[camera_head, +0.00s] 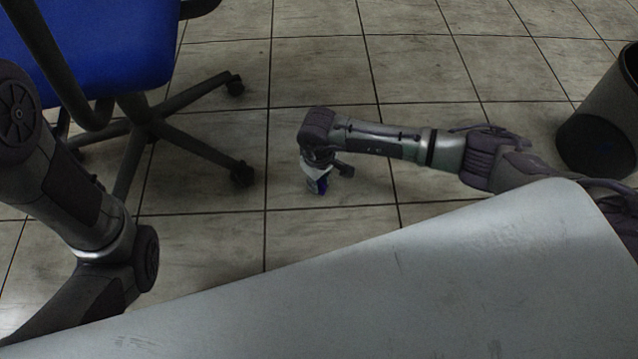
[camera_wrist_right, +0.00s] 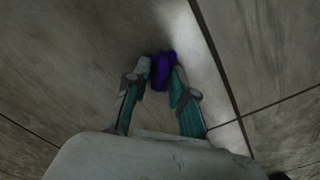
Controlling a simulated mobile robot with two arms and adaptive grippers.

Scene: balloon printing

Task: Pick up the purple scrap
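The purple scrap (camera_wrist_right: 161,72) is a small, crumpled, deep purple piece. In the right wrist view it sits between the two fingertips of my right gripper (camera_wrist_right: 161,77), which close in on it and appear to touch it from both sides. In the head view my right gripper (camera_head: 318,178) points down over the tiled floor, and a bit of purple scrap (camera_head: 323,186) shows at its tips. Whether the scrap is resting on the floor or just above it I cannot tell. My left gripper is out of view; only its arm shows at the left.
A grey-white table (camera_head: 400,290) fills the lower right, its edge close to my right arm. A blue office chair (camera_head: 100,50) with dark spreading legs stands at the upper left. A dark bin (camera_head: 600,125) stands at the right edge. The tiled floor (camera_head: 320,60) behind my right arm is clear.

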